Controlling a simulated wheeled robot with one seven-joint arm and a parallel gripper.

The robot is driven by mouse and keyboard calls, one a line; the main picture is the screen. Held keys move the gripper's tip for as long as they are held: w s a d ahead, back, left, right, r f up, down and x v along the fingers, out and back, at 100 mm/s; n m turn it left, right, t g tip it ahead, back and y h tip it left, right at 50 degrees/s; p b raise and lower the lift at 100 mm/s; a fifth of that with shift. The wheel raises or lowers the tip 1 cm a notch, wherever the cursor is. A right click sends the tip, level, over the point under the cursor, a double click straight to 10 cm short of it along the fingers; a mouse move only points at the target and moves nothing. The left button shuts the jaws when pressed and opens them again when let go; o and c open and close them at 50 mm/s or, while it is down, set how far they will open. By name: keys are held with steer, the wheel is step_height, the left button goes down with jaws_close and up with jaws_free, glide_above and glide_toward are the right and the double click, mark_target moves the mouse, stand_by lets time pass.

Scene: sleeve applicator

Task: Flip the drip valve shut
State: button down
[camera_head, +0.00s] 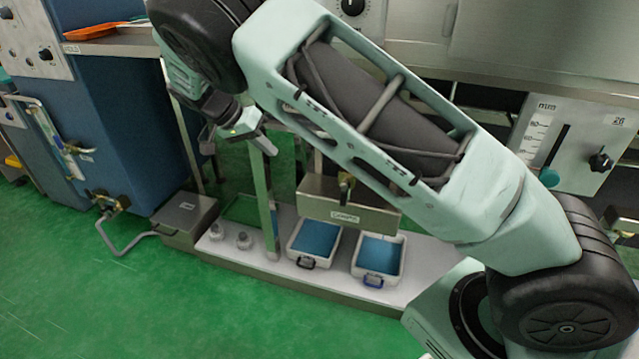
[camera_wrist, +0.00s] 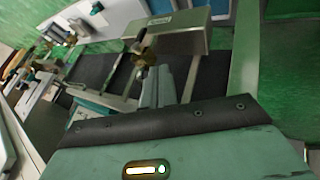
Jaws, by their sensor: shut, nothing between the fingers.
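A brass valve (camera_head: 346,185) sits on the front of a grey metal box (camera_head: 325,205) with a small label, above two trays. Which way its lever is turned is too small to tell. A brass valve fitting (camera_wrist: 146,56) also shows beside the box (camera_wrist: 188,40) in the wrist view. My gripper (camera_wrist: 158,88) is shut and empty, its fingers pointing toward that fitting; I cannot tell whether they touch.
Two white trays with blue insides (camera_head: 312,243) (camera_head: 378,258) stand on a low pale platform (camera_head: 425,285). A green post (camera_head: 262,200) rises left of the box. A blue cabinet (camera_head: 120,125) with another brass valve (camera_head: 110,205) stands at left. Green floor is clear in front.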

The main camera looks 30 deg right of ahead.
mark_target(344, 194)
steer(key=shift+f, duration=0.1)
steer(key=s+b+x, duration=0.1)
steer(key=b+x, duration=0.3)
steer(key=x, duration=0.7)
steer(key=s+d+r+b+x, duration=0.1)
steer(key=b+x, duration=0.3)
steer(key=x, duration=0.6)
steer(key=shift+s+d, duration=0.5)
steer(key=shift+s, duration=0.2)
